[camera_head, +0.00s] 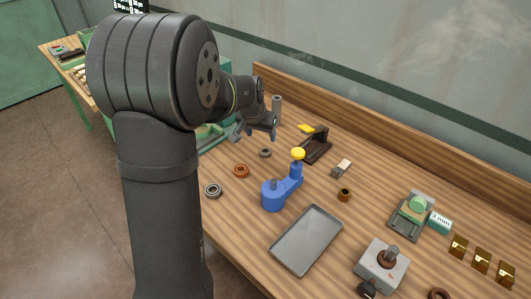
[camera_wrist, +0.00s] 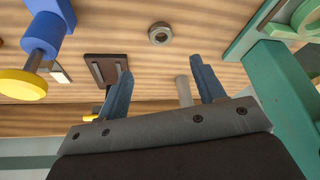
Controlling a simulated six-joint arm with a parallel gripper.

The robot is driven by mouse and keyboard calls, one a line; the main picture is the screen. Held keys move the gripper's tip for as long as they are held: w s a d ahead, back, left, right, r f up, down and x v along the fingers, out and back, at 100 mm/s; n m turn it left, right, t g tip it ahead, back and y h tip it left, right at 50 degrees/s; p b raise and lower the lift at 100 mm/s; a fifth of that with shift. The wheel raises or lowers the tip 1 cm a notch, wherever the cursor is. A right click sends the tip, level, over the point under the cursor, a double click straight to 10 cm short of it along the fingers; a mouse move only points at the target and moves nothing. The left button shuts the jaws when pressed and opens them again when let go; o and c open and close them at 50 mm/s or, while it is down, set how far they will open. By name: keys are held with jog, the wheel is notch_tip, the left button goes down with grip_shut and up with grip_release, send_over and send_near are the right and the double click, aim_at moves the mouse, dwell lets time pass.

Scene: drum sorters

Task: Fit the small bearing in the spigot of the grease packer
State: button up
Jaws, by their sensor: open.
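The grease packer (camera_head: 270,196) is a blue body with a yellow knob (camera_head: 298,153), standing mid-bench; its blue part (camera_wrist: 42,35) is at the upper left in the wrist view. A grey stub shows on its round end. A small grey ring, seemingly the small bearing (camera_head: 265,153), lies flat on the bench behind it; a ring there also shows in the wrist view (camera_wrist: 160,34). A wider grey ring (camera_head: 213,190) lies nearer the front edge. My gripper (camera_head: 258,132) is open and empty above the bench, its fingers (camera_wrist: 160,68) apart from the ring.
An orange-brown ring (camera_head: 241,170) lies between the grey rings. A dark brown stand (camera_head: 318,146) and a grey post (camera_head: 277,108) are at the back. A green machine (camera_wrist: 285,75) stands close by.

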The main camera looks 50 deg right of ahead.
aim_at(266, 153)
jog(key=x, duration=1.1)
jog(key=shift+w+d+f, duration=0.15)
jog(key=shift+w+f, duration=0.05)
jog(key=c, duration=1.1)
notch_tip(266, 153, up, 9)
jog(key=s+a+r, duration=0.4)
jog(key=s+a, duration=0.3)
jog(key=s, duration=0.1)
jog(key=s+a+r, duration=0.4)
jog(key=s+a, duration=0.3)
jog(key=s, duration=0.1)
jog(key=shift+r, duration=0.3)
